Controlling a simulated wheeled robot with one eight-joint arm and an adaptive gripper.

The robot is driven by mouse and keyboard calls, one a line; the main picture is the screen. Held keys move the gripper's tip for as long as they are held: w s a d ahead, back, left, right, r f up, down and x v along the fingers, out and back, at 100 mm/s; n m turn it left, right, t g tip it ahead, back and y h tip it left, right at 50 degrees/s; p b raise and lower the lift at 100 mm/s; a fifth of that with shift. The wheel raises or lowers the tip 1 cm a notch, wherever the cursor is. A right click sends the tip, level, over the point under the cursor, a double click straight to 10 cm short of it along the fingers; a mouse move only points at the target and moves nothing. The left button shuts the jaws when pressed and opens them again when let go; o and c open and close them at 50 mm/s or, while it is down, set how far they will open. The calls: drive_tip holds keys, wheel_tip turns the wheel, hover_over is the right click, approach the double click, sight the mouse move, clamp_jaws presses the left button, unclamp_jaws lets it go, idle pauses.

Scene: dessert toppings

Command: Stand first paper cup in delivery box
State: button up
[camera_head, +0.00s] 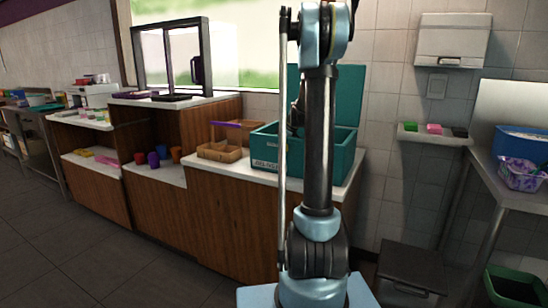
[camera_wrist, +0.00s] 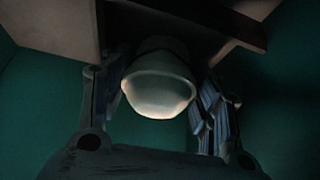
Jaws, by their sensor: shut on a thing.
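The teal delivery box (camera_head: 265,148) stands on the white counter behind my arm in the head view, with its teal lid raised at the back. My arm hides part of the box, and my gripper cannot be made out there. In the wrist view, dark teal walls (camera_wrist: 40,115) surround my gripper (camera_wrist: 157,88). Its fingers are shut on a pale paper cup (camera_wrist: 158,75), one finger on each side. The cup's rounded rim faces the camera. Whether the cup's far end touches the box floor cannot be told.
Brownish panels (camera_wrist: 45,22) cross the top of the wrist view, close to the cup. A divided tan caddy (camera_head: 219,152) stands left of the box on the counter. Several coloured cups (camera_head: 153,159) sit on a lower shelf further left. A wall shelf (camera_head: 433,135) is at the right.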

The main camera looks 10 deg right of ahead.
drive_tip(key=o, duration=0.9)
drive_tip(key=shift+c, duration=0.2)
drive_tip(key=v, duration=1.2)
